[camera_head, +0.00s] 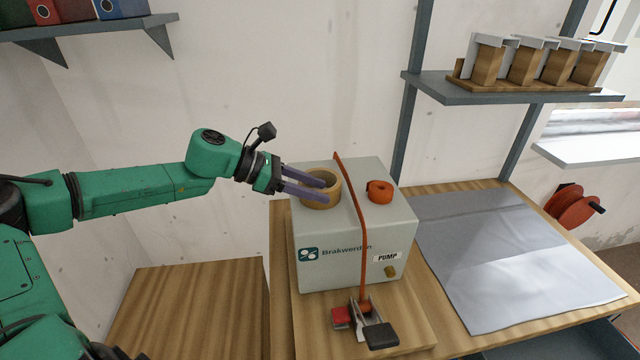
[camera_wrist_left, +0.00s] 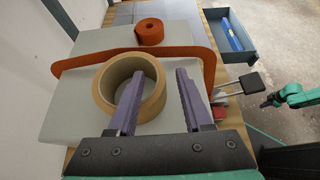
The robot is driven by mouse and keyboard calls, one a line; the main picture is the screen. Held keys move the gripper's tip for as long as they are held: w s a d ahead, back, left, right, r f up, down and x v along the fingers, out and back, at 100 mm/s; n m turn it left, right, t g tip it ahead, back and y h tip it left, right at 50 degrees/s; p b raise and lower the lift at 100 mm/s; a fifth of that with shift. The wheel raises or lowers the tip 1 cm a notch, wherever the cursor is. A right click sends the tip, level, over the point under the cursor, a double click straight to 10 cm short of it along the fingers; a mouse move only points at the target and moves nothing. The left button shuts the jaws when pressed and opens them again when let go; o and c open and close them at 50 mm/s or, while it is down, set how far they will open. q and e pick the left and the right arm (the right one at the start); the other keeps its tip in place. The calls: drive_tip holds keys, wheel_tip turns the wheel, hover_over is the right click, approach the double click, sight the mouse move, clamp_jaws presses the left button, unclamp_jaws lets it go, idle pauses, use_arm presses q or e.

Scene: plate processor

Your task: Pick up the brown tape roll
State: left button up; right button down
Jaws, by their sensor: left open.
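The brown tape roll (camera_head: 322,201) lies flat on top of the grey pump box (camera_head: 325,268), at its left side. It also shows in the left wrist view (camera_wrist_left: 104,91). My left gripper (camera_head: 330,188) is open at the roll. In the left wrist view its fingers (camera_wrist_left: 159,76) straddle the roll's right wall, one over the hole and one outside it. I cannot tell how deep they reach. In the left wrist view my right gripper (camera_wrist_left: 270,102) is small at the right edge, far from the roll; its jaws are unclear.
An orange strap (camera_head: 358,215) crosses the box beside the roll, down to a ratchet buckle (camera_head: 367,318). A smaller orange roll (camera_head: 380,190) lies right of the strap. A grey sheet (camera_head: 510,255) covers the table on the right. A shelf (camera_head: 500,95) holds several wooden blocks above.

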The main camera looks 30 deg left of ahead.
use_arm(q)
drive_tip(key=shift+w+d+f, duration=0.15)
drive_tip(key=shift+d, duration=0.05)
clamp_jaws()
idle(0.3)
